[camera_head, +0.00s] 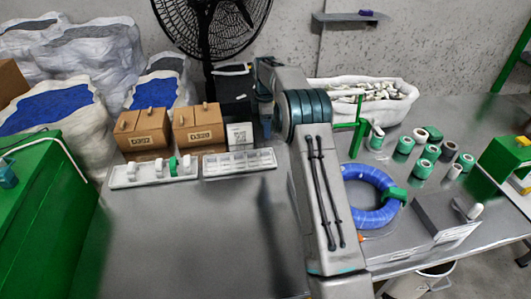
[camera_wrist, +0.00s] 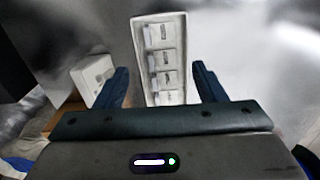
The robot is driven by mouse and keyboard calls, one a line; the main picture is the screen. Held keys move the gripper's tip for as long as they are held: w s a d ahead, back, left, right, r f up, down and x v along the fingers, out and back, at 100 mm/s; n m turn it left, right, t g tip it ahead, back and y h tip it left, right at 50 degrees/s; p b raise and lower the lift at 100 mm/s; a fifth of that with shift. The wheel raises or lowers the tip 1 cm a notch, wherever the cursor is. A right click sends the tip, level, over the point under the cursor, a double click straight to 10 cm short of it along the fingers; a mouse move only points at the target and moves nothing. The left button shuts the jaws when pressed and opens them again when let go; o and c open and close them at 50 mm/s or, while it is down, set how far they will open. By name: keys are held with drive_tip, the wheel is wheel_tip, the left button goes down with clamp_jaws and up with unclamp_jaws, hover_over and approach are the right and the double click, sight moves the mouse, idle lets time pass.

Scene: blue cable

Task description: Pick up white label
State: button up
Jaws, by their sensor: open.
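Several white labels with dark print (camera_wrist: 165,58) lie in the compartments of a narrow white tray (camera_wrist: 137,45), ahead of and between my fingers in the wrist view. In the head view the same kind of tray (camera_head: 238,174) lies on the metal table, left of my arm, with small white pieces in it. My gripper (camera_wrist: 158,82) is open, its two dark blue fingers spread wide with nothing between them. The tray is beyond the fingertips. In the head view the fingers are mostly hidden by my arm.
A white box with a printed code (camera_head: 239,135) and cardboard boxes (camera_head: 197,125) stand behind the tray. Another tray (camera_head: 154,180) lies to its left. A blue cable coil (camera_head: 372,217) and tape rolls (camera_head: 405,145) are right of my arm. The front-left table is clear.

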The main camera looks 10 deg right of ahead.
hover_over(266, 158)
drive_tip(key=f, duration=0.8)
drive_tip(key=shift+a+f, duration=0.2)
drive_tip(key=shift+f, duration=0.15)
drive_tip(key=shift+s+d+f+p, duration=0.1)
drive_tip(key=shift+f+p, duration=0.2)
drive_tip(key=shift+f, duration=1.1)
drive_tip(key=shift+d+f+p, duration=0.1)
drive_tip(key=shift+f+p, duration=0.2)
drive_tip(key=shift+f, duration=1.05)
drive_tip(key=c, duration=0.7)
